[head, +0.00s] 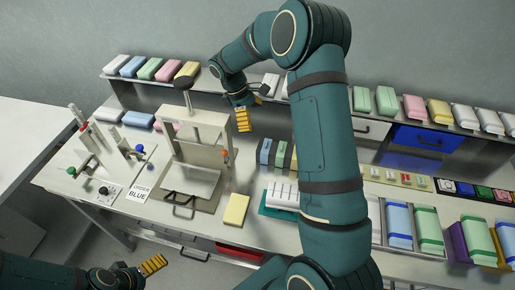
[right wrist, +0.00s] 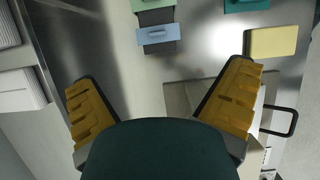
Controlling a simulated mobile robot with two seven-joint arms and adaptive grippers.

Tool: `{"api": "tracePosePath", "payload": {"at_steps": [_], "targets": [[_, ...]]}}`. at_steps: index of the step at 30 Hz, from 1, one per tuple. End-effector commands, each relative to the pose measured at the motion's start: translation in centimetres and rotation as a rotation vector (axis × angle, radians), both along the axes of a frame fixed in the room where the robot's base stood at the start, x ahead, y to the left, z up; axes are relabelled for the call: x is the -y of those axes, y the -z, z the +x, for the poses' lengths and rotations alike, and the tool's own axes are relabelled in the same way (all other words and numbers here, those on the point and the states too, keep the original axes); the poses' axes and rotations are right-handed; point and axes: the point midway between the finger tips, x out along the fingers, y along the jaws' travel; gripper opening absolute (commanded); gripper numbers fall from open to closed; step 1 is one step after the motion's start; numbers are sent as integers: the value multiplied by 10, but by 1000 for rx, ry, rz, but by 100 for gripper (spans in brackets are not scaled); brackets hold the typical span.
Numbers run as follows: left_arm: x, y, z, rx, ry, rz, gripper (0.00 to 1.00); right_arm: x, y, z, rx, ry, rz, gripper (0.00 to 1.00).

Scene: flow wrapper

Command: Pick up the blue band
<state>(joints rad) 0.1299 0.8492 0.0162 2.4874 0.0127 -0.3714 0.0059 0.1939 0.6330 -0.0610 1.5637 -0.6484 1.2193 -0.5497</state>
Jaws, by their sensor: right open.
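A blue band (head: 265,150) sits leftmost in a short row of coloured bands on a dark holder, on the bench right of the press. In the right wrist view, the blue band (right wrist: 157,35) lies across the dark holder, ahead of my fingers and between their lines. My right gripper (head: 254,104) is open and empty, above the bench behind the band row; its two yellow fingers also show wide apart in the right wrist view (right wrist: 160,103). My left gripper (head: 152,265) is low at the bottom left, away from the band; its opening is unclear.
A press with a black handle (head: 178,198) stands left of the bands. A yellow box (head: 236,209) lies in front of them. A sign (head: 138,192) reads "ORDER BLUE". Shelves of coloured packs (head: 155,68) line the back. My right arm hides part of the bench.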

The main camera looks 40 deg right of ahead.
Motion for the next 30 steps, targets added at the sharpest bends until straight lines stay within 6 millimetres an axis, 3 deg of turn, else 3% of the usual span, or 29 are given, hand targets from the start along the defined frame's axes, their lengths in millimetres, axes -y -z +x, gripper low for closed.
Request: {"api": "tracePosePath", "payload": {"at_steps": [7, 18, 30], "targets": [[1, 8, 0, -1, 1, 1, 98, 5, 20, -5, -5, 0, -4, 100], [1, 14, -3, -6, 7, 0, 98, 19, 77, -24, -4, 0, -2, 100], [1, 18, -4, -8, 9, -2, 98, 29, 104, -35, -4, 2, -1, 100]]}}
